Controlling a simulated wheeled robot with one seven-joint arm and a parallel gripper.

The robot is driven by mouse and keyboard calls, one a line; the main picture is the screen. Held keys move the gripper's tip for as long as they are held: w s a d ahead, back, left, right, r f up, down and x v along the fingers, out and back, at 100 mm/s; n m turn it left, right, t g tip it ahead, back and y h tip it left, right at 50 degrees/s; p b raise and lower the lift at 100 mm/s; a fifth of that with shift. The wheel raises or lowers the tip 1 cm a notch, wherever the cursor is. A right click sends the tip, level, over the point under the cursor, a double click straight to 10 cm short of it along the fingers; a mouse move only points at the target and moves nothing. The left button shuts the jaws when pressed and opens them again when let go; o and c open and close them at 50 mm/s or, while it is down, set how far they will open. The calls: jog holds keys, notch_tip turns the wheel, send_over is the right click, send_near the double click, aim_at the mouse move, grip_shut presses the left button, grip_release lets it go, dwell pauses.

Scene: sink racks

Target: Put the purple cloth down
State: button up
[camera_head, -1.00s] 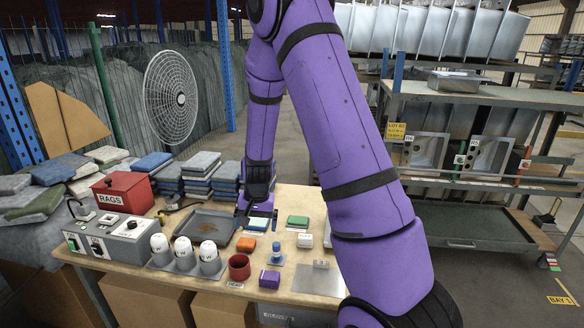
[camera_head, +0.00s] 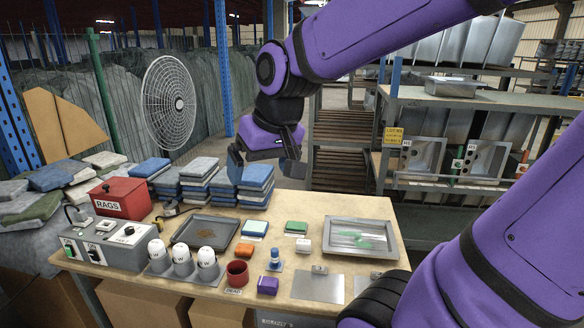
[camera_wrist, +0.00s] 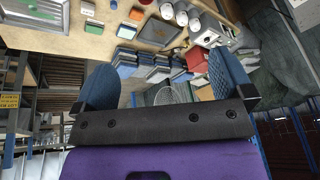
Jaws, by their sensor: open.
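A small purple folded-looking item (camera_head: 267,285), the only purple thing I see on the table, lies near the front edge, right of the red cup (camera_head: 237,273). I cannot tell for sure that it is cloth. My gripper (camera_head: 264,163) is raised above the back of the table, well away from the purple item. In the wrist view its two blue fingers stand wide apart with nothing between them (camera_wrist: 165,78).
Stacked blue and grey cloths stand behind a dark tray (camera_head: 205,232), beside the red RAGS box (camera_head: 121,197). White-topped bottles (camera_head: 182,259) stand front left. A metal tray (camera_head: 398,250) with green marks is at right. Bare wood (camera_head: 320,205) shows at the back.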

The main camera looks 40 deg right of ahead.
jog(key=s+r+n+t, duration=0.1)
jog(key=s+r, duration=0.1)
jog(key=s, duration=0.6)
jog(key=shift+s+a+r+n+h, duration=0.3)
jog(key=shift+s+a+r+n, duration=0.05)
jog(key=shift+a+r+n, duration=0.05)
jog(key=shift+w, duration=0.15)
dwell(0.7)
